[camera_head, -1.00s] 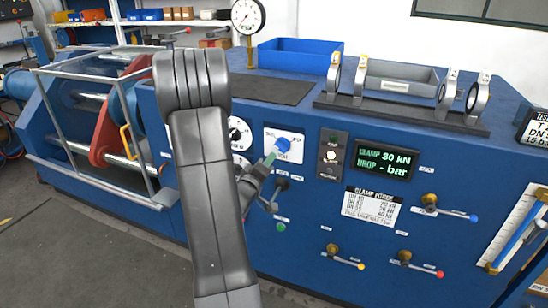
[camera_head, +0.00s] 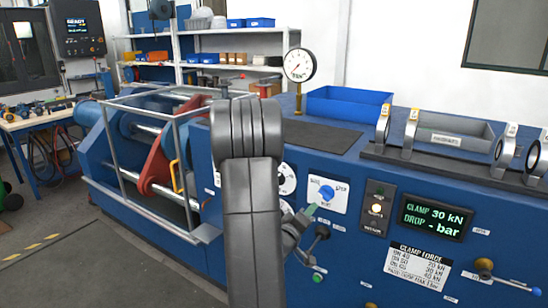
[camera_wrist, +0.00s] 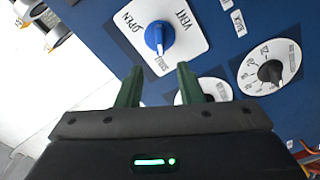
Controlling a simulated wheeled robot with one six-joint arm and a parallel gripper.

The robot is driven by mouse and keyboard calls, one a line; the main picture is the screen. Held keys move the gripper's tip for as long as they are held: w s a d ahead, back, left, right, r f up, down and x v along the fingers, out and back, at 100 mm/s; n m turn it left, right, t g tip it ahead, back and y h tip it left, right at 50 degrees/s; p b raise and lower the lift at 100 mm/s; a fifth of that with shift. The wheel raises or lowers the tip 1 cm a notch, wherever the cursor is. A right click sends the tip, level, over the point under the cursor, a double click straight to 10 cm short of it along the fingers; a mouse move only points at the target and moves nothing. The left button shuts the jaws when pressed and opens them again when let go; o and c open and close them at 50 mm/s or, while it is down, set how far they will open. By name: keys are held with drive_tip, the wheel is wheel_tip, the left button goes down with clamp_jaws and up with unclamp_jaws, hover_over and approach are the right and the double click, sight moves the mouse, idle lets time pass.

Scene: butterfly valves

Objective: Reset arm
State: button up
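My gripper (camera_wrist: 158,84) is in the wrist view, its two green fingers apart with nothing between them. In the head view my gripper (camera_head: 311,209) is small and partly hidden behind my grey arm, near the blue panel front. Beyond the fingers in the wrist view is a blue knob (camera_wrist: 158,38) on a white plate marked OPEN and VENT. The same blue knob (camera_head: 327,191) shows in the head view, just above my gripper. A black dial (camera_wrist: 270,72) on a white disc is to the right in the wrist view.
A clamp display (camera_head: 433,218) reads 30 kN and "- bar". A pressure gauge (camera_head: 299,65) and a blue bin (camera_head: 347,104) stand on the bench top. A caged rig (camera_head: 150,150) is at left. Floor (camera_head: 70,250) is clear at front left.

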sight(322, 196)
drive_tip(key=p+x, duration=0.1)
drive_tip(key=x, duration=1)
drive_tip(key=shift+s, duration=0.1)
drive_tip(key=b+v, duration=0.2)
drive_tip(key=v, duration=1.2)
drive_tip(key=p+x, duration=0.2)
drive_tip(key=x, duration=1.1)
drive_tip(key=shift+w+d, duration=0.25)
drive_tip(key=shift+w, duration=0.1)
drive_tip(key=shift+w+m, duration=0.1)
drive_tip(key=shift+m, duration=0.2)
drive_tip(key=m+b, duration=0.1)
drive_tip(key=m, duration=0.2)
drive_tip(key=shift+d+m+b, duration=0.1)
drive_tip(key=shift+m+b, duration=0.35)
drive_tip(key=shift+m, duration=2.05)
drive_tip(key=shift+r, duration=0.15)
